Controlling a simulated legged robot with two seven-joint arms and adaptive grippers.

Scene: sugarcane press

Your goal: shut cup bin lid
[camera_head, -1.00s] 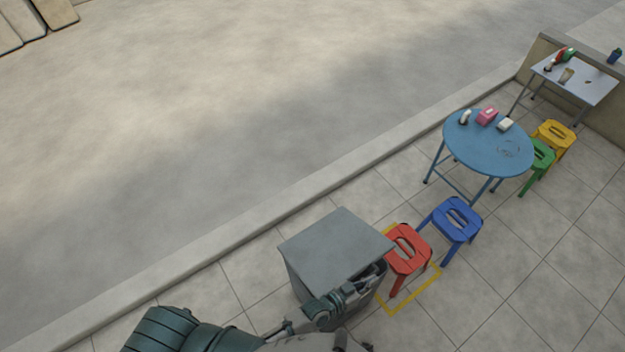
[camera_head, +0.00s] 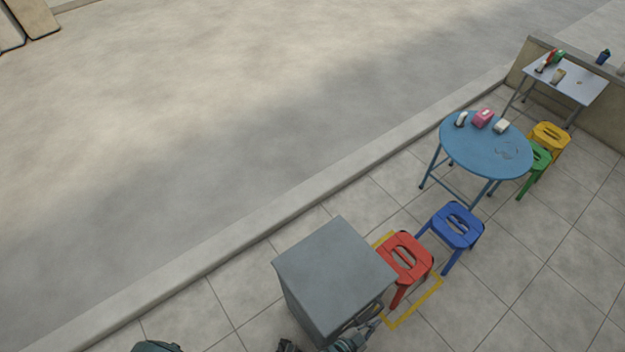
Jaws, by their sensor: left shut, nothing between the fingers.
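The cup bin is a grey box (camera_head: 299,306) with a flat grey lid (camera_head: 335,270), at the bottom centre of the head view. The lid covers the bin's top. The lid's near right edge is by my gripper, and I cannot tell whether it sits fully flush there. My left gripper (camera_head: 372,322) is shut and empty, at the bin's near right side just below the lid edge. It is small and partly cut by the picture's lower edge. My right gripper is not in view.
A red stool (camera_head: 405,256) stands close to the bin's right, by a yellow floor marking (camera_head: 415,304). A blue stool (camera_head: 456,226) and a blue round table (camera_head: 484,150) stand farther right. The paving (camera_head: 510,300) at lower right is clear. A kerb (camera_head: 235,232) runs behind the bin.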

